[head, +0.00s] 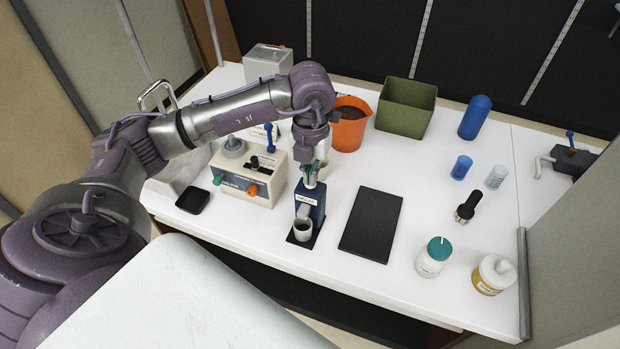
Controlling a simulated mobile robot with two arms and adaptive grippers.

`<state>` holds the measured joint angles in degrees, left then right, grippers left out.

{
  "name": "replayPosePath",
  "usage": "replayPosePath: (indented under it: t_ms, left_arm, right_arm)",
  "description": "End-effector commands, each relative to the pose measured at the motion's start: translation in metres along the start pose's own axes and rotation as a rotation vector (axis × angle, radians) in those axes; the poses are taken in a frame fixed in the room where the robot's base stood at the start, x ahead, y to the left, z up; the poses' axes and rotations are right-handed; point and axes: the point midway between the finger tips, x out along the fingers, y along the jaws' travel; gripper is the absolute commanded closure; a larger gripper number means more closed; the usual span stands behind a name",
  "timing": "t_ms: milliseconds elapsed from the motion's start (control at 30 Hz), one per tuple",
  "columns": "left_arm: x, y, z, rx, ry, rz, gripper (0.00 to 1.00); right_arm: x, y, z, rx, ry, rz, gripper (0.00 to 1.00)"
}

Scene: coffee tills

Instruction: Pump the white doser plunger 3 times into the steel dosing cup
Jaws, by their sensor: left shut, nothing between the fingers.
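A blue doser (312,208) with a white label stands upright near the front middle of the white counter. A small light grey dosing cup (302,231) sits on the dark base at its front, under the label. My left gripper (313,179) points down directly over the doser's top, its fingers shut with nothing between them. The white plunger is hidden behind or below the fingers, so I cannot tell whether they touch it or how far down it is. My right gripper is not in view.
A cream machine with knobs (248,184) stands close left of the doser. A black flat mat (371,224) lies to its right. An orange bucket (348,134) and a green bin (406,107) stand behind. Bottles, including a teal-capped one (433,258), stand at the right.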

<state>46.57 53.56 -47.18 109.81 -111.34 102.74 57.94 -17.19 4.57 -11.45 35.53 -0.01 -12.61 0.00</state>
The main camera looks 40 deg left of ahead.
Motion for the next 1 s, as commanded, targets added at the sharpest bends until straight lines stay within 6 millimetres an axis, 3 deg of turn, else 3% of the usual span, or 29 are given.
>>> replayPosePath:
  t_ms: [1000]
  left_arm:
    - [-0.055,0.000,0.000,0.000,0.000,0.001,1.00]
  right_arm:
    - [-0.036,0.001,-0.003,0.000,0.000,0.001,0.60]
